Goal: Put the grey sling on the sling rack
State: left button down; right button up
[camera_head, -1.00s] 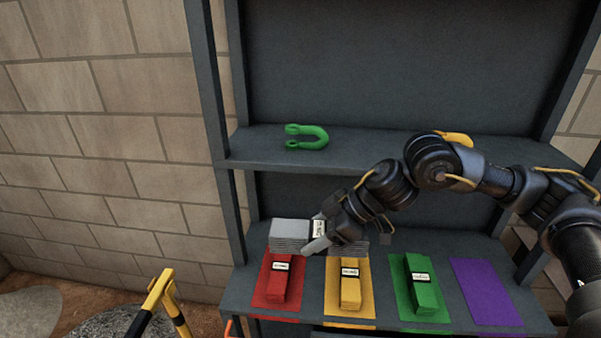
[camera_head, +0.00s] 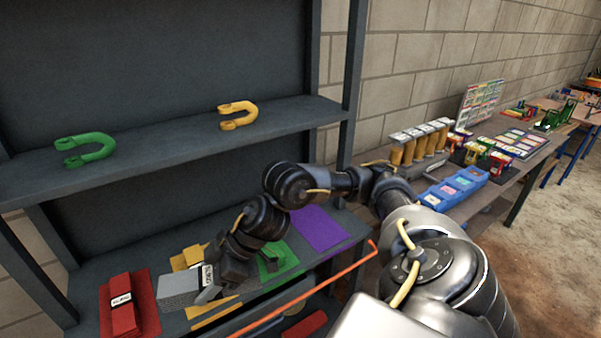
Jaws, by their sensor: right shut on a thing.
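My right gripper (camera_head: 217,283) is shut on the grey sling (camera_head: 180,290), a folded stack with a white label. It holds the sling over the lower shelf (camera_head: 88,288) of a dark rack, in front of the yellow mat. I cannot tell whether the sling touches anything beneath. A red sling (camera_head: 122,306) lies on the red mat to its left. The yellow sling is mostly hidden behind the grey sling and gripper; the green mat (camera_head: 290,265) is partly covered by my arm. The purple mat (camera_head: 320,229) is bare. My left gripper is out of view.
A green shackle (camera_head: 85,150) and a yellow shackle (camera_head: 238,115) sit on the upper shelf (camera_head: 170,143). An orange bar (camera_head: 320,285) crosses in front of the lower shelf. A workbench with a blue tray (camera_head: 455,188) and several coloured items stands at the right.

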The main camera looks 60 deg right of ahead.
aim_at(314, 224)
jog(key=k, duration=0.4)
jog(key=z, duration=0.6)
jog(key=i, duration=1.3)
jog(key=z, duration=0.75)
